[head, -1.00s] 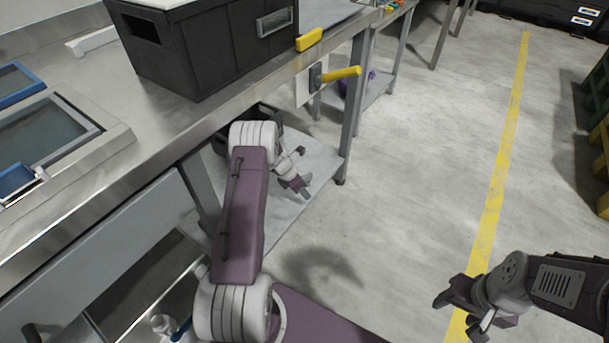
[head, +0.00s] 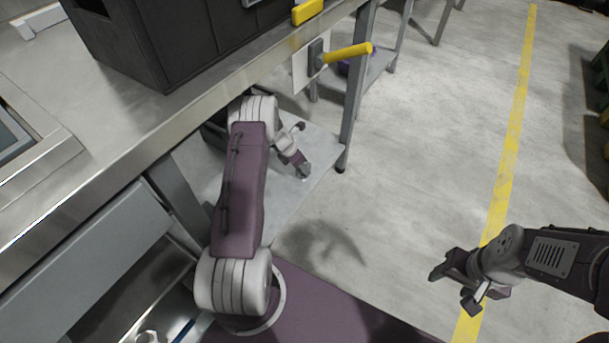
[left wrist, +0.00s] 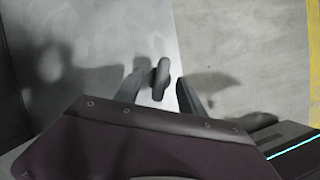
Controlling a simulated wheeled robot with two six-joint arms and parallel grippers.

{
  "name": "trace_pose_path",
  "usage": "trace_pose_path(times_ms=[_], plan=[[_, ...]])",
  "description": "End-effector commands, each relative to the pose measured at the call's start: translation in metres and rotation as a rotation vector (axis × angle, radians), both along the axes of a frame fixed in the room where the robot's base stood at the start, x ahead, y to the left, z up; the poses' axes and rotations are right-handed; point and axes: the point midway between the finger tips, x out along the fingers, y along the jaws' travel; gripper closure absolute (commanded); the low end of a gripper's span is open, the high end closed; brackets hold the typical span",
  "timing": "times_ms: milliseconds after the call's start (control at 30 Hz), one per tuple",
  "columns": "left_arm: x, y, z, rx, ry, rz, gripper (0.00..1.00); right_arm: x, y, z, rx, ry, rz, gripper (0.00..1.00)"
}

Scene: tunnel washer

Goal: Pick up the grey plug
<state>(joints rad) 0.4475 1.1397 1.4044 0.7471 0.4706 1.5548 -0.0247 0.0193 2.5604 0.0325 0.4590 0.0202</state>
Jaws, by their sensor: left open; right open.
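The grey plug (left wrist: 161,79) is a small dark grey piece in the left wrist view, over the pale lower shelf (left wrist: 150,35). It shows between the two fingers of my left gripper (left wrist: 164,88), which is open, with a gap on each side of the plug. In the head view my left gripper (head: 300,168) reaches low over the shelf near its right edge; I cannot make out the plug apart from the fingers there. My right gripper (head: 456,288) is open and empty above the floor at the right.
The steel workbench (head: 150,125) stands above the shelf, with a black crate (head: 165,40) on it. A yellow lever (head: 347,53) juts from the bench's front, near a bench leg (head: 356,95). Open floor with a yellow line (head: 508,150) lies to the right.

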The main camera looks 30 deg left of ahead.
Motion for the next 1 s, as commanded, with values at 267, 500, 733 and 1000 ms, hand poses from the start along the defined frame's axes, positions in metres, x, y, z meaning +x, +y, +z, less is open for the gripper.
trace_pose_path(times_ms=[267,500,733,1000], plan=[[0.007,-0.005,-0.033,0.001,-0.002,0.005,0.53,0.0,0.0,-0.038,0.0,-0.001,0.0,0.42],[0.01,-0.007,-0.046,0.001,-0.001,0.016,0.53,0.0,0.0,-0.052,0.0,-0.001,0.0,0.42],[0.01,-0.007,-0.045,0.0,0.0,0.015,0.86,0.0,0.0,-0.05,0.0,-0.001,0.0,0.42],[0.01,-0.007,-0.044,0.001,-0.001,0.015,1.0,0.0,0.0,-0.05,0.0,-0.001,0.0,0.42]])
